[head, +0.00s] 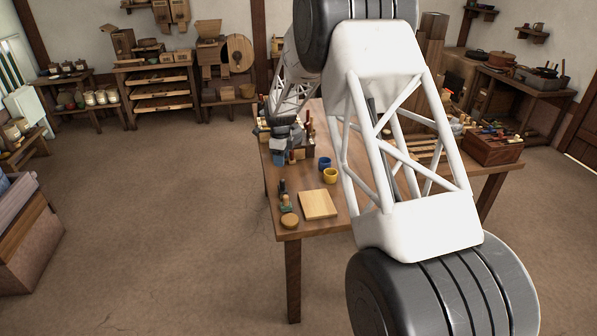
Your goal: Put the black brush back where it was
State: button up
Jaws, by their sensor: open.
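My gripper (279,156) is small in the head view, at the left side of the table (345,200). It is open and points down beside a dark holder with several upright tools (302,152). I cannot tell whether it touches anything there. I cannot pick out the black brush for sure. A small dark upright object (283,187) stands near the table's left edge, but it is too small to name. My own arm hides much of the middle of the table.
A blue cup (325,163) and a yellow cup (330,176) stand right of the gripper. A pale board (319,204) and a round wooden piece (290,221) lie near the front edge. A wooden box (495,149) is at the right. Shelves line the back wall.

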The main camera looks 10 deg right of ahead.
jog(key=s+d+r+n+t, duration=0.15)
jog(key=s+r+n, duration=0.35)
jog(key=s+r, duration=0.65)
jog(key=s+d+r+n, duration=0.2)
jog(key=s+r+n, duration=0.55)
jog(key=s, duration=0.75)
jog(key=s+d+r+n+t, duration=0.1)
jog(key=s+n, duration=0.9)
jog(key=s, duration=2.4)
jog(key=shift+s+r+n, duration=0.25)
jog(key=shift+r+n, duration=0.1)
jog(key=shift+r, duration=0.45)
